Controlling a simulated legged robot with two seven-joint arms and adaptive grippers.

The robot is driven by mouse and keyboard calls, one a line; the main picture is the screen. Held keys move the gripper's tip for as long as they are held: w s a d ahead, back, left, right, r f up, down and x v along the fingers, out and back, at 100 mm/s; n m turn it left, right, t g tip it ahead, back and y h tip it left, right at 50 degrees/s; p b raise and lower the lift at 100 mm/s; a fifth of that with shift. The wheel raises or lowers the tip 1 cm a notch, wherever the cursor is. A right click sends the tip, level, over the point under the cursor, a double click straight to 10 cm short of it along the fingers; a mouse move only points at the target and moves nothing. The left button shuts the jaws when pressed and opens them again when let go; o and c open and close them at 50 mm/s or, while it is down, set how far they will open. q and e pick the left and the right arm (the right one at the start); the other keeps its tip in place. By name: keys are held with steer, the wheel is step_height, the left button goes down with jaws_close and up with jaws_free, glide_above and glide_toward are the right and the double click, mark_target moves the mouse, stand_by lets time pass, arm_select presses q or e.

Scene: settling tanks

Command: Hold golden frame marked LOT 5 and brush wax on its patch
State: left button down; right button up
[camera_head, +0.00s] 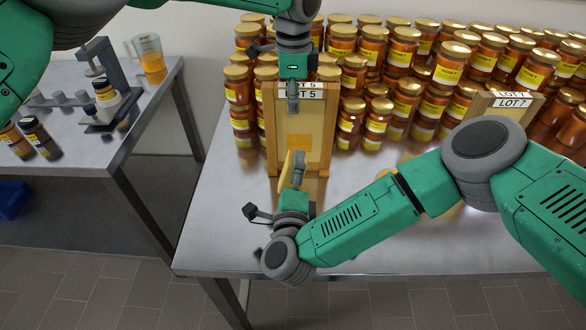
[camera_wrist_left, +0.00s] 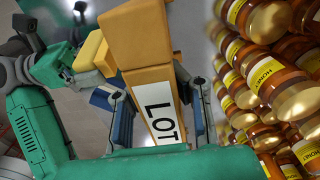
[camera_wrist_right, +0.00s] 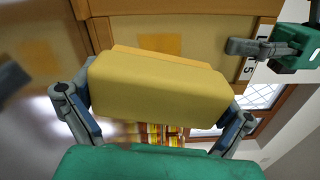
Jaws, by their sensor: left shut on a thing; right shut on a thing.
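The golden frame marked LOT 5 (camera_head: 324,130) stands upright on the metal table, with a pale panel and an orange square patch (camera_head: 298,142) low on it. My left gripper (camera_head: 292,95) is shut on the frame's top bar from above, a finger on each side of it in the left wrist view (camera_wrist_left: 160,105). My right gripper (camera_wrist_right: 160,108) is shut on a yellow block (camera_wrist_right: 160,85) with an orange edge strip. The block is in front of the panel, just below the patch (camera_wrist_right: 160,43) in the right wrist view. Whether it touches the panel cannot be told.
Many honey jars (camera_head: 400,50) stand close behind and beside the frame. A LOT 7 frame (camera_head: 500,102) stands at the right. A side table (camera_head: 75,135) at the left holds a pitcher (camera_head: 150,60) and dark jars (camera_head: 37,137). The table's front strip is bare.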

arm_select(q)
steer(key=c, duration=1.5)
jaws_free()
step_height(320, 180, up, 12)
steer(key=shift+w+f, duration=0.1)
